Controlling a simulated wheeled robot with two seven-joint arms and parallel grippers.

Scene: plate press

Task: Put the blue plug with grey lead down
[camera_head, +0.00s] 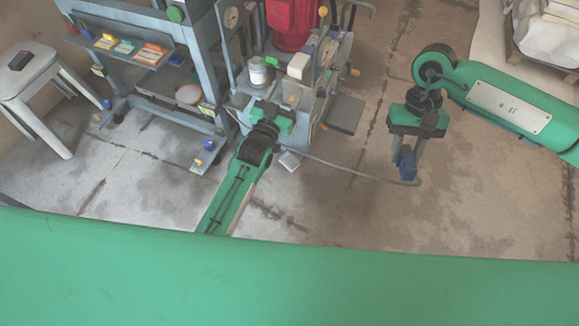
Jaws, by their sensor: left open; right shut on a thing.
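The blue plug (407,163) is between the fingertips of my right gripper (406,155), which is shut on it. The plug hangs above the bare floor at the right. Its grey lead (350,172) runs from the plug leftward to the lower part of the press machine (300,110). My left gripper (274,117) is at the front of the machine, close to a small jar (260,71). It is open; its fingertips are hard to make out against the machine.
A grey-blue frame with a shelf of coloured cards (128,46) stands at the left. A white stool (38,75) carries a dark object (19,60). A flat grey plate (345,113) sticks out right of the machine. A loaded pallet (545,40) is at top right.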

